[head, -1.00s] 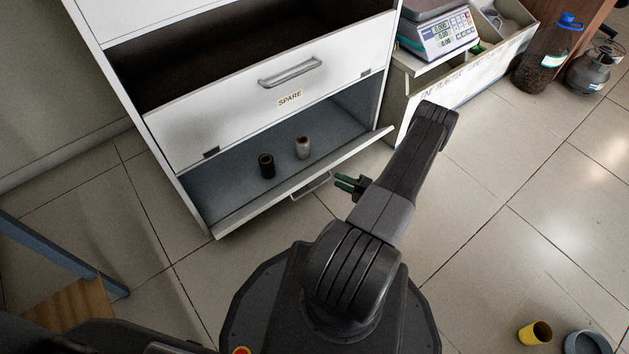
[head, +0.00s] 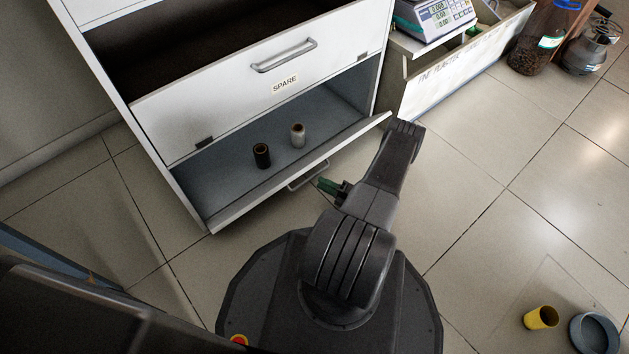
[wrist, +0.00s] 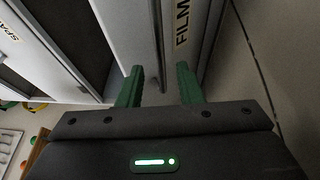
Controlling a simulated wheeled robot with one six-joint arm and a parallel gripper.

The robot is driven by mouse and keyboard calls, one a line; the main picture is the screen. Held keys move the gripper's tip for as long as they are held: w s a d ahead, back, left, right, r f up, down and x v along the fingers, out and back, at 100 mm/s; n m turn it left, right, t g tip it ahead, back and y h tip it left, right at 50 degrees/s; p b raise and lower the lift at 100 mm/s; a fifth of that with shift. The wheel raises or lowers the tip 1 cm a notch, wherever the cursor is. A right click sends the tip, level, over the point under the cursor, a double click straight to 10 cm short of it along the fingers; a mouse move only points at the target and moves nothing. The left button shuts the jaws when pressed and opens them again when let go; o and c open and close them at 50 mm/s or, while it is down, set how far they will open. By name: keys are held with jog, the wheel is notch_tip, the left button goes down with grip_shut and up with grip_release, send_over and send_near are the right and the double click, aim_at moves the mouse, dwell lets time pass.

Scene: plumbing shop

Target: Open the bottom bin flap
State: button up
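The bottom bin flap (head: 250,200) stands tilted outward from the white cabinet, and the bin's inside shows above it. Its grey bar handle (head: 308,177) is on the outer face. My gripper (head: 328,186) is just right of the handle in the head view. In the wrist view its two green fingers (wrist: 159,70) are apart, with the grey handle bar (wrist: 158,40) running up between or just beyond them; contact is not clear. A label reading "FILM" (wrist: 182,22) shows on the flap's face.
A flap labelled "SPARE" (head: 285,85) is above, with an open bin behind it. A black roll (head: 261,155) and a pale roll (head: 297,135) stand in the bottom bin. A long crate (head: 450,75) stands to the right.

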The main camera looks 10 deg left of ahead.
jog(key=shift+b+x, duration=0.35)
jog(key=shift+x, duration=1.8)
grip_shut()
